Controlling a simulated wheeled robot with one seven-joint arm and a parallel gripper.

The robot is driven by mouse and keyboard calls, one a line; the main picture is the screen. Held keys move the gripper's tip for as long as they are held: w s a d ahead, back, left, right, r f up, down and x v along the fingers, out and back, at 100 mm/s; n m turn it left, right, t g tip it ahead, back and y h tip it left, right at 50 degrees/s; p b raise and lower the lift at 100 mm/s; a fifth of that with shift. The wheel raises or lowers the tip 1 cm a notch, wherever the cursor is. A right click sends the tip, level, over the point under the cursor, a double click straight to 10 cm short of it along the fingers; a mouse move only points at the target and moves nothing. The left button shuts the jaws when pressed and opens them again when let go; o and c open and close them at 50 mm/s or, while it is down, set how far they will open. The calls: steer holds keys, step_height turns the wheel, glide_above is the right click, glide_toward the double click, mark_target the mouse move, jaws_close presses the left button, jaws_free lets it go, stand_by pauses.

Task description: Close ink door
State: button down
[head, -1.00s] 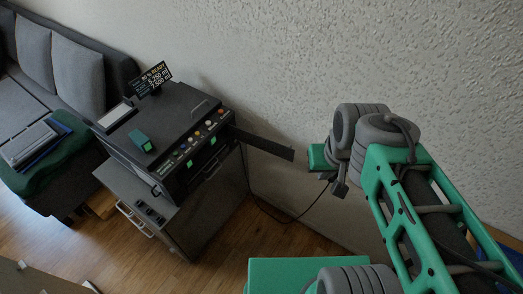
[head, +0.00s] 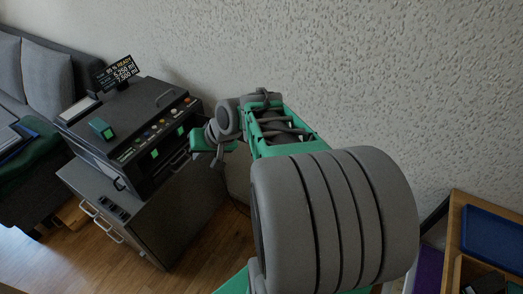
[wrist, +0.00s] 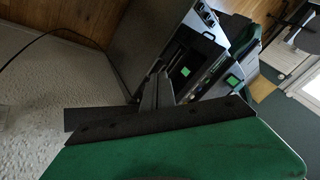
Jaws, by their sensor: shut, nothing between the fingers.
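The machine (head: 135,125) is a dark printer-like box on the cabinet at the left in the head view, with coloured buttons and green-lit squares on its front. It also shows in the wrist view (wrist: 207,50). The ink door, a long dark panel standing out from its right front edge a second ago, cannot be made out now; my arm covers that area in the head view. My gripper (head: 217,160) is shut and empty, close to the machine's right front corner. Its fingers (wrist: 158,90) point toward the machine in the wrist view. I cannot tell if they touch the door.
The grey cabinet (head: 160,215) with pale handles stands under the machine. The textured wall (head: 390,60) runs close behind. A grey sofa (head: 55,70) is at the left, and a wooden shelf unit (head: 453,240) with a blue tray is at the lower right. A cable hangs by the wall.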

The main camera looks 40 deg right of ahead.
steer(key=w+d+f+m+t+b, duration=0.35)
steer(key=d+f+m+b, duration=0.35)
steer(key=d+f, duration=0.5)
steer(key=s+d+f+m+t+h+b, duration=0.1)
steer(key=s+d+m+t+h+b, duration=0.5)
steer(key=d, duration=1.1)
steer(key=w+m+t+y+b, duration=0.1)
steer(key=w+t+y, duration=0.1)
steer(key=w, duration=0.5)
steer(key=shift+d, duration=0.15)
steer(key=shift+w+r, duration=0.1)
